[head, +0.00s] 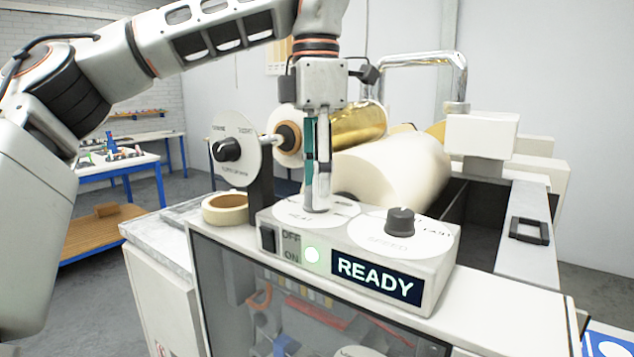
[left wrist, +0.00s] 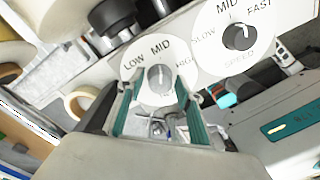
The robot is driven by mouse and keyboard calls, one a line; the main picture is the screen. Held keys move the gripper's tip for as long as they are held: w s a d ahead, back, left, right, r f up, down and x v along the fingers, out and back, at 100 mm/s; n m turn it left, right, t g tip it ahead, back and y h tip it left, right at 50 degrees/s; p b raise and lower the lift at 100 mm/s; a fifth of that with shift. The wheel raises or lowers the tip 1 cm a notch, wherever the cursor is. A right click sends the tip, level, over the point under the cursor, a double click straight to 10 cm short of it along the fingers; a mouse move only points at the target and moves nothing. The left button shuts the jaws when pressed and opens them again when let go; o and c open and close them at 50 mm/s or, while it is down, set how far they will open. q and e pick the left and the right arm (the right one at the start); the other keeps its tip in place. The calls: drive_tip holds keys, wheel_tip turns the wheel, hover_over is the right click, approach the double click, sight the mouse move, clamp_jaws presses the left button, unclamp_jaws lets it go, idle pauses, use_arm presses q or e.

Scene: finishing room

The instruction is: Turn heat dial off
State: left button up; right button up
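The heat dial (head: 290,211) is a white disc on top of the control box, left of the speed dial. In the left wrist view its grey knob (left wrist: 160,78) sits among the marks LOW, MID and HIGH; I cannot tell its exact pointing. My left gripper (head: 317,207) points straight down over the heat dial, with its fingertips hiding the knob in the head view. In the left wrist view the teal-padded fingers (left wrist: 155,90) stand apart on either side of the knob, with gaps showing. My right gripper is not in view.
The speed dial (head: 401,224) with a black knob is close on the right. Below are an OFF/ON switch (head: 268,239), a lit green lamp (head: 311,255) and a READY display (head: 376,277). An upright dial (head: 236,149) stands behind left, near a tape roll (head: 226,208).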

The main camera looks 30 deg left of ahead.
use_arm(q)
drive_tip(key=c, duration=0.7)
drive_tip(key=shift+o, duration=0.2)
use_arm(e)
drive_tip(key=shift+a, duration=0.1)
